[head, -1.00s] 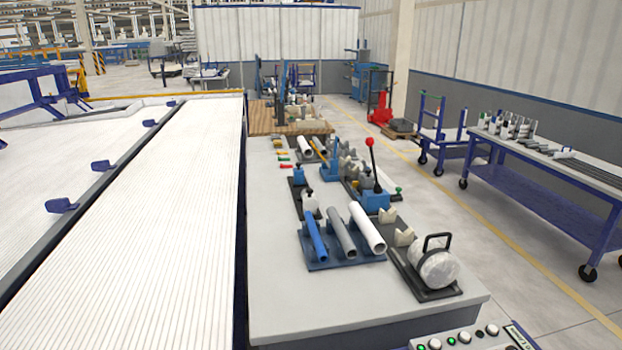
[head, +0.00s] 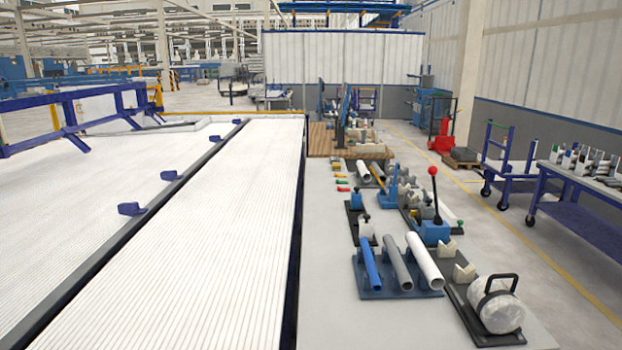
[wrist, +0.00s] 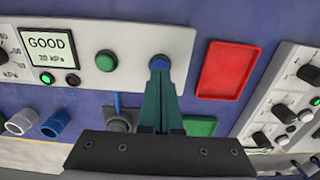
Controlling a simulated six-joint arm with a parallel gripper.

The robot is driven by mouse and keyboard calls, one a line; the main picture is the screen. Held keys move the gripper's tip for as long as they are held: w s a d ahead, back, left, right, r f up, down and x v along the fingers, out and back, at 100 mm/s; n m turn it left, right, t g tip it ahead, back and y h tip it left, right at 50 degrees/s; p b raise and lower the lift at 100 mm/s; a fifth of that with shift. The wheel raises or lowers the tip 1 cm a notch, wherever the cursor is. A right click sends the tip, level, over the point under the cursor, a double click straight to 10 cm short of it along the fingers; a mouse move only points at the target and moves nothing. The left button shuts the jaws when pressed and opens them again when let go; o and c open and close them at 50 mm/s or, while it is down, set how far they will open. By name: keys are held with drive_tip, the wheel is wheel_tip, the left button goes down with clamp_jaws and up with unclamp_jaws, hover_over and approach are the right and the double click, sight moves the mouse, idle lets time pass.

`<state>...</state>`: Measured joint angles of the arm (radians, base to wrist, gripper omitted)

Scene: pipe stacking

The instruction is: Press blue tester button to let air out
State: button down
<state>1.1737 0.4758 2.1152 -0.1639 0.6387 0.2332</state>
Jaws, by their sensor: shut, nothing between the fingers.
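The blue button (wrist: 160,62) sits on a pale tester panel (wrist: 130,28) in the wrist view. My gripper (wrist: 160,77) is shut with nothing between its teal fingers. Its fingertips overlap the lower edge of the button in the picture; whether they touch or press it I cannot tell. A green button (wrist: 106,61) is to the left. The tester display (wrist: 47,48) reads "GOOD" and "20 kPa", with a lit green lamp (wrist: 47,78) below it. My gripper and the tester do not show in the head view.
A red panel (wrist: 229,68) is right of the fingers, and a green one (wrist: 201,126) is partly hidden by the gripper. A second panel with knobs (wrist: 284,107) stands at right. The head view shows a grey bench (head: 335,325) with a pipe rack (head: 400,290) and a clamped roll (head: 500,305).

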drive_tip(key=shift+f, duration=1.05)
idle(0.8)
drive_tip(key=shift+r, duration=0.1)
wheel_tip(320, 180, up, 7)
drive_tip(key=shift+f, duration=0.15)
idle(0.4)
drive_tip(key=shift+w+a, duration=0.1)
drive_tip(key=w+a+r+n, duration=0.2)
drive_tip(key=a+r+n, duration=0.1)
drive_tip(key=a, duration=0.5)
drive_tip(key=w+a+r+n+y, duration=0.1)
drive_tip(key=w+a+r+n, duration=0.15)
drive_tip(key=a, duration=0.55)
drive_tip(key=w+a+r+n, duration=0.2)
drive_tip(key=a+r, duration=0.2)
drive_tip(key=a, duration=0.3)
drive_tip(key=s+a+r+n, duration=0.1)
drive_tip(key=s+a+n, duration=0.4)
drive_tip(key=a, duration=0.6)
drive_tip(key=shift+s+a+y, duration=0.15)
drive_tip(key=shift+s+y, duration=0.25)
drive_tip(key=shift+s, duration=0.55)
